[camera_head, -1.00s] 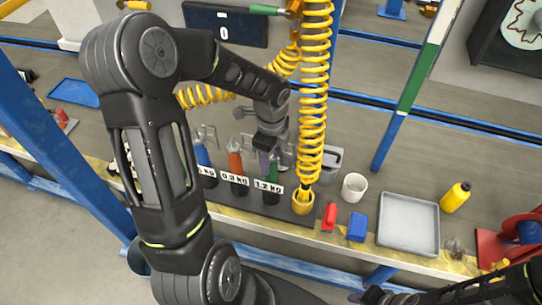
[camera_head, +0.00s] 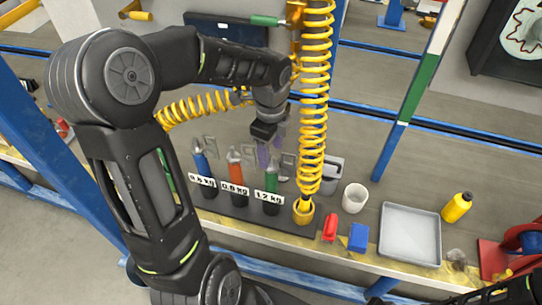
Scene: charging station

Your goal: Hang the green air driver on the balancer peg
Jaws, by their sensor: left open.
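The green air driver (camera_head: 272,177) stands upright in the holder labelled 1.2 kg, at the right end of a row of drivers. My left gripper (camera_head: 270,152) points down just above and behind it; its fingers are open and look blurred and greyish purple. No clear contact with the driver shows. A horizontal green rod (camera_head: 264,20) with an orange-yellow mount is at the top; I cannot tell whether it is the balancer peg. A yellow coiled hose (camera_head: 313,110) hangs down just right of the gripper.
A blue driver (camera_head: 201,163) and an orange driver (camera_head: 235,166) stand left of the green one. A white cup (camera_head: 354,198), red block (camera_head: 330,227), blue block (camera_head: 358,238), grey tray (camera_head: 409,234) and yellow bottle (camera_head: 457,207) are on the right. A blue-white-green post (camera_head: 411,95) rises behind.

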